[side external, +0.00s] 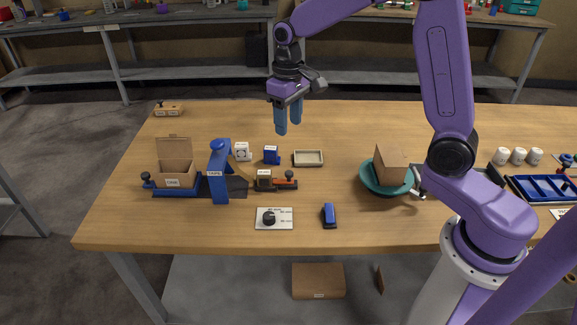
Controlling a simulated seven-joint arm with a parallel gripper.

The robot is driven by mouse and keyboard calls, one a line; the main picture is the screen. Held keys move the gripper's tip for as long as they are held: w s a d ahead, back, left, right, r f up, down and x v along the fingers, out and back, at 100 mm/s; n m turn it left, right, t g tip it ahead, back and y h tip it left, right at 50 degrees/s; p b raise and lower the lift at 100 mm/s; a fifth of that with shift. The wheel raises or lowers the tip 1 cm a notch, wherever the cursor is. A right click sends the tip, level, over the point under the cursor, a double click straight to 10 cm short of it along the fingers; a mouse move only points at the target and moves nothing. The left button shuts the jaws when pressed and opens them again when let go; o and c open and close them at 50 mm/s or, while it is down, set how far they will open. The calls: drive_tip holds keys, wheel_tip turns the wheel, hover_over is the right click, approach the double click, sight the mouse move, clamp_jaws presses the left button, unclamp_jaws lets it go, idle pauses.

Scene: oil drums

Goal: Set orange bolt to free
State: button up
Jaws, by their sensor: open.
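An orange bolt (284,183) with a dark knob lies on the wooden table, left of the middle. A small labelled block (264,178) sits at its left end. The label and the bolt's exact setting are too small to read. My gripper (288,128) hangs above the far half of the table with its blue fingers pointing down. It is open and empty, well above the bolt and apart from it.
A blue tape stand (218,170) and an open cardboard box (174,172) stand left of the bolt. A beige tray (308,158), white dial panel (274,218), blue stapler-like item (329,215) and teal bowl (372,186) holding a brown box (391,164) surround it.

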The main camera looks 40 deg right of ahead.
sight(288, 172)
wheel_tip(288, 172, down, 14)
drive_tip(key=shift+f, duration=0.25)
idle(0.3)
